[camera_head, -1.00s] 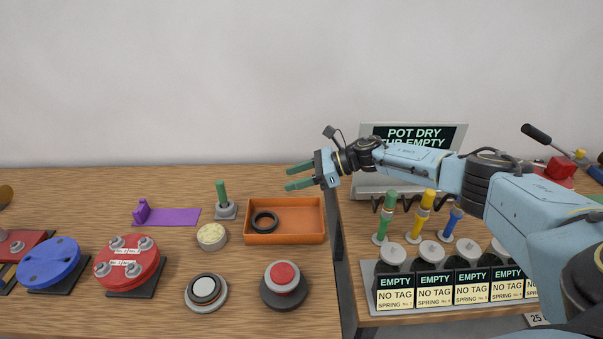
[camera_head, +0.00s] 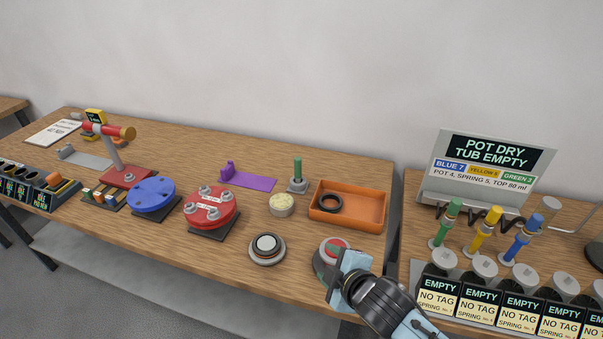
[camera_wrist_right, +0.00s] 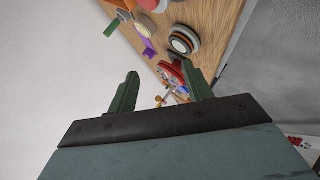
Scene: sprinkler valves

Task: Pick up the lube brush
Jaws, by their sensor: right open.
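The likely lube brush is a green upright handle (camera_head: 298,168) in a small grey base, standing behind the cream-filled tub (camera_head: 281,205) and left of the orange tray. In the right wrist view the green handle (camera_wrist_right: 111,28) shows at the top, beyond the fingers. My right gripper (camera_head: 328,262) is at the table's front edge, in front of and partly covering the red-topped round part (camera_head: 335,244). It is to the right of and nearer than the brush, apart from it. In the right wrist view its jaws (camera_wrist_right: 161,75) are open and empty. My left gripper is not in view.
The orange tray (camera_head: 346,222) holds a black ring (camera_head: 330,203). A round grey part (camera_head: 267,248) stands left of my gripper. A purple holder (camera_head: 247,180) and red flange (camera_head: 210,207) lie farther left. A gap separates this table from the right one with several tubs.

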